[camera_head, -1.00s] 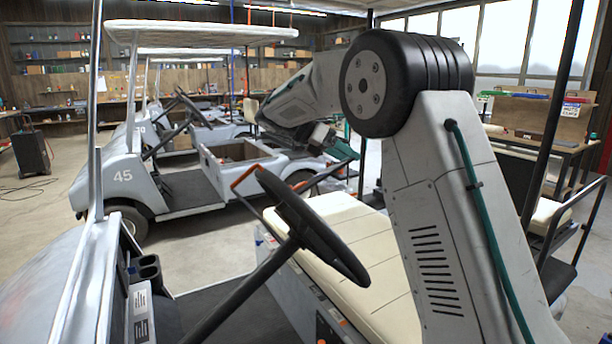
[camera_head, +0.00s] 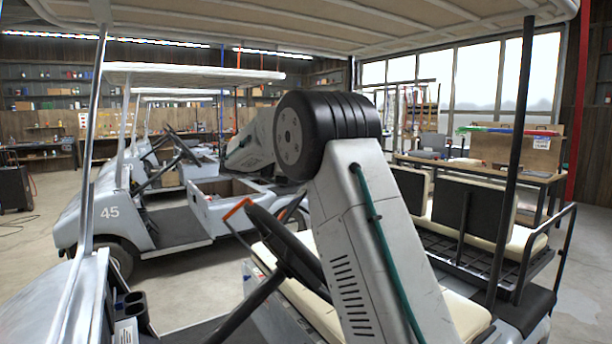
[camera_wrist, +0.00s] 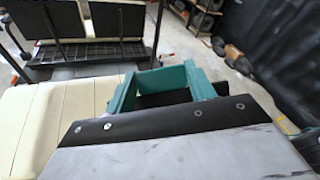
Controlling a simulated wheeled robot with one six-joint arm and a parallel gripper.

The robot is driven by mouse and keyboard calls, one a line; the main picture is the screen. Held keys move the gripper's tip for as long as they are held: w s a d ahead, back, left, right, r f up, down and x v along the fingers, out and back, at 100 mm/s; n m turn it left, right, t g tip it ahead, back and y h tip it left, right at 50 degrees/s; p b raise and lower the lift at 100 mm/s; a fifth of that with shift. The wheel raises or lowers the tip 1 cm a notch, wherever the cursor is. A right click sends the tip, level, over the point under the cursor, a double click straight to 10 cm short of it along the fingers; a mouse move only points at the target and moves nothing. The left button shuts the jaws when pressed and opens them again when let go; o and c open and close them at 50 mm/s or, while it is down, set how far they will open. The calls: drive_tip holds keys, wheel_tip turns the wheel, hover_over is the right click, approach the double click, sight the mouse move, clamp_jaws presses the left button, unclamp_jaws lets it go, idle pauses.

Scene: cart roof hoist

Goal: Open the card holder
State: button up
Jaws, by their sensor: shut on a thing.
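In the wrist view, my gripper (camera_wrist: 163,78) shows as two teal fingers reaching out past my grey wrist housing. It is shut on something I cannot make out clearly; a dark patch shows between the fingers. In the head view my gripper is hidden behind my arm and the steering wheel (camera_head: 285,250). I cannot pick out the card holder for certain in either view. A white labelled piece (camera_head: 127,331) stands beside the cup holders (camera_head: 133,302) at the lower left.
The cart roof (camera_head: 330,22) spans overhead, with posts (camera_head: 508,165) at the sides. Rear seats (camera_head: 465,215) and a rail stand at the right. Another cart (camera_head: 110,212) stands to the left, with open floor between. A workbench (camera_head: 490,170) stands behind.

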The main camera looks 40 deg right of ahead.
drive_tip(key=o, duration=1.4)
drive_tip(key=shift+f, duration=0.1)
drive_tip(key=v, duration=0.8)
